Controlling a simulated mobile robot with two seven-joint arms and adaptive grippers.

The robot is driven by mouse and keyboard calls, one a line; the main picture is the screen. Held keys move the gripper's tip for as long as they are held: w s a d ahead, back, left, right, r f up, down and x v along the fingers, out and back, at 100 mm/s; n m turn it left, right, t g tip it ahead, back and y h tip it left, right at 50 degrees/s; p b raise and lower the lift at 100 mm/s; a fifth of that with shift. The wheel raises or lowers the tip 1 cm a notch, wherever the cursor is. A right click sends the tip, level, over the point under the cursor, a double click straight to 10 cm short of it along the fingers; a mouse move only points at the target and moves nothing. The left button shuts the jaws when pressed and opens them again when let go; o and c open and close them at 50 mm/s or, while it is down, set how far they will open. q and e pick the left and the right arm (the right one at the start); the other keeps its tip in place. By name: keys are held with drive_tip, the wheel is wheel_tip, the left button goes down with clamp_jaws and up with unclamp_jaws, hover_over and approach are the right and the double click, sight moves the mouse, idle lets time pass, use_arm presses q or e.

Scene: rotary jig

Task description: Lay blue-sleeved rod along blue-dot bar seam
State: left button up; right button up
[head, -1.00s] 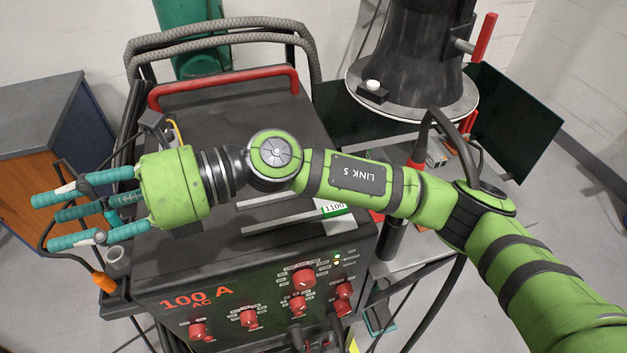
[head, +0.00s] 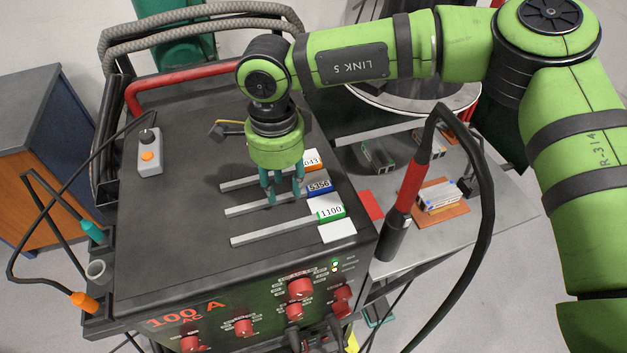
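Three grey rods lie side by side on the dark top of the welding machine, each with a coloured label at its right end. The blue-sleeved rod (head: 240,209), marked 5356, is the middle one. My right gripper (head: 283,198) points down over this rod, its teal fingers close around its middle part. The fingers overlap the rod from this angle, so I cannot tell whether they grip it. A small silver bar piece (head: 437,197) sits on an orange-brown plate on the side table. My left gripper is out of view.
The green-labelled rod (head: 275,231) lies nearer, the orange-labelled one (head: 236,183) farther. A torch with a red handle (head: 409,187) stands in a holder between machine and side table, its cable arching up. Other small bar pieces (head: 378,157) sit behind. A grey button box (head: 149,153) stands left.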

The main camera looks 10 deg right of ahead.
sight(280, 199)
drive_tip(key=shift+f, duration=1.35)
clamp_jaws()
drive_tip(key=shift+r, duration=0.15)
